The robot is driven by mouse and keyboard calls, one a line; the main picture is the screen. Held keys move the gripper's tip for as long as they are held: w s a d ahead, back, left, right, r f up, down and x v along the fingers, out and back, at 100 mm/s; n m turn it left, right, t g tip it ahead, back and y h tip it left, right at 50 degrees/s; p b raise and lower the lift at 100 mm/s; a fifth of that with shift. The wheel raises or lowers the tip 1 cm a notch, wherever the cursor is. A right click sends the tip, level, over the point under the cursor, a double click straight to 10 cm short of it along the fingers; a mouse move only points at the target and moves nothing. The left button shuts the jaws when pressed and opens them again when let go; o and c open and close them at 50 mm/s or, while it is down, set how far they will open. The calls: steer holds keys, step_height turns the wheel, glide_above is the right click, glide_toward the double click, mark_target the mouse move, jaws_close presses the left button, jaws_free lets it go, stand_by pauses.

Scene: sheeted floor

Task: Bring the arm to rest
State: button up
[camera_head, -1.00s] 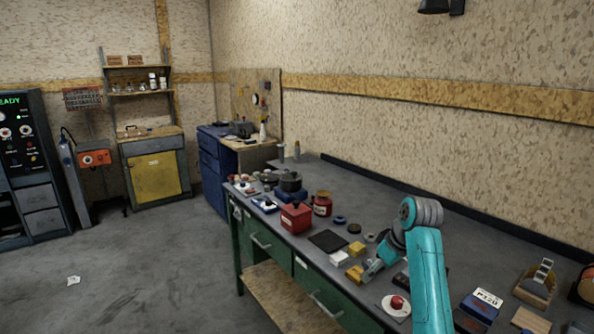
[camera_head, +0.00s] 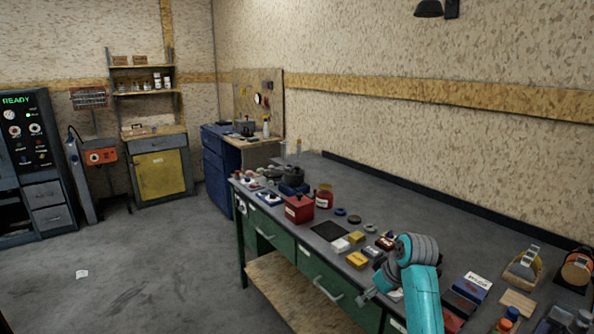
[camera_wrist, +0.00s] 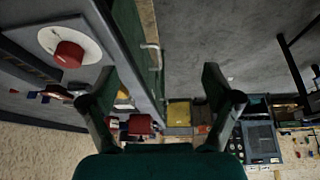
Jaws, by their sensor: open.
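My gripper (camera_head: 364,297) hangs at the front edge of the green workbench (camera_head: 395,193), beside several small blocks. In the wrist view my gripper (camera_wrist: 160,85) has its two fingers spread wide with nothing between them. The wrist view looks along the bench's front side and across the floor, with the room appearing upside down. My teal arm covers part of the bench top in the head view.
A red box (camera_head: 299,208), a red jar (camera_head: 324,199), a black pad (camera_head: 329,231) and yellow blocks (camera_head: 357,259) stand on the bench. A red knob on a white disc (camera_wrist: 69,54) is close in the wrist view. Open floor (camera_head: 150,270) lies left.

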steer(key=s+a+f+m+t, duration=0.1)
steer(key=s+f+m+t, duration=0.1)
steer(key=s+f, duration=0.8)
steer(key=s+a+f+m+t, duration=0.1)
steer(key=s+f, duration=0.6)
steer(key=f, duration=0.6)
steer(key=s+f+m+t+h, duration=0.1)
steer(key=s+f+t+h, duration=0.15)
steer(key=s, duration=0.85)
steer(key=s+m, duration=0.1)
steer(key=s, duration=1)
steer(key=s+r+m+t, duration=0.1)
steer(key=s+r+t, duration=0.4)
steer(key=s+r, duration=1.5)
steer(key=shift+v, duration=1.2)
steer(key=shift+a, duration=0.2)
